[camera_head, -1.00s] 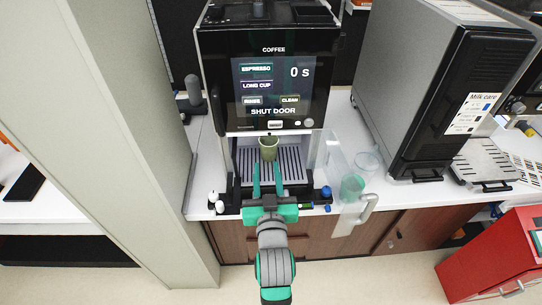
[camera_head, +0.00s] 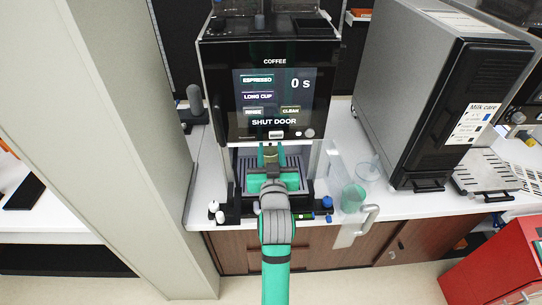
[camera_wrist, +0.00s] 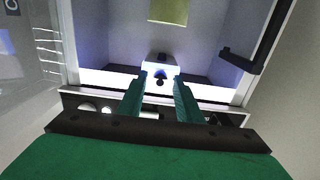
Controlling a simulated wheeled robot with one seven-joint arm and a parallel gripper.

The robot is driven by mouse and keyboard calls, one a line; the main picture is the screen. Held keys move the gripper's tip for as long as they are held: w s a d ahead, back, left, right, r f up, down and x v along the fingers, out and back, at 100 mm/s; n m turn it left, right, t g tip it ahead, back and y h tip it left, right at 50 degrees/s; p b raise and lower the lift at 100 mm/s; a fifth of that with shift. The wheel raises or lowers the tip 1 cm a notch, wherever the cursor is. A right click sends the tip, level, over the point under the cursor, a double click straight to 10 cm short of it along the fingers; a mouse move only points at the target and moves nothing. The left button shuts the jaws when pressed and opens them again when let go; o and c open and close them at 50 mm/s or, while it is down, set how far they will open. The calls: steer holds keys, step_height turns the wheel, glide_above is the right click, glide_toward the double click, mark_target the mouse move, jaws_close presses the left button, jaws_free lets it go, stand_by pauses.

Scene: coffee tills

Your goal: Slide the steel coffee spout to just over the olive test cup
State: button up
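The olive test cup (camera_head: 271,153) stands in the bay of the coffee machine, half hidden behind my gripper. An olive patch at the top edge of the wrist view (camera_wrist: 168,11) looks like the same cup. My gripper (camera_head: 271,147) reaches into the bay with its two green fingers apart. In the wrist view, a small dark and pale fitting (camera_wrist: 160,73) that looks like the steel spout shows between the fingertips, with gaps on both sides; I cannot tell its depth. The spout is hidden in the head view.
The coffee machine screen (camera_head: 274,91) reads "SHUT DOOR". Its clear door (camera_head: 341,180) stands open at the right of the bay. A green cup (camera_head: 353,198) and a clear glass dish (camera_head: 369,168) are behind and beside the door. A milk unit (camera_head: 428,110) stands further right.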

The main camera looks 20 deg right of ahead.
steer(key=shift+w, duration=0.2)
jaws_close()
steer(key=shift+f, duration=1.8)
steer(key=shift+o, duration=1.1)
jaws_free()
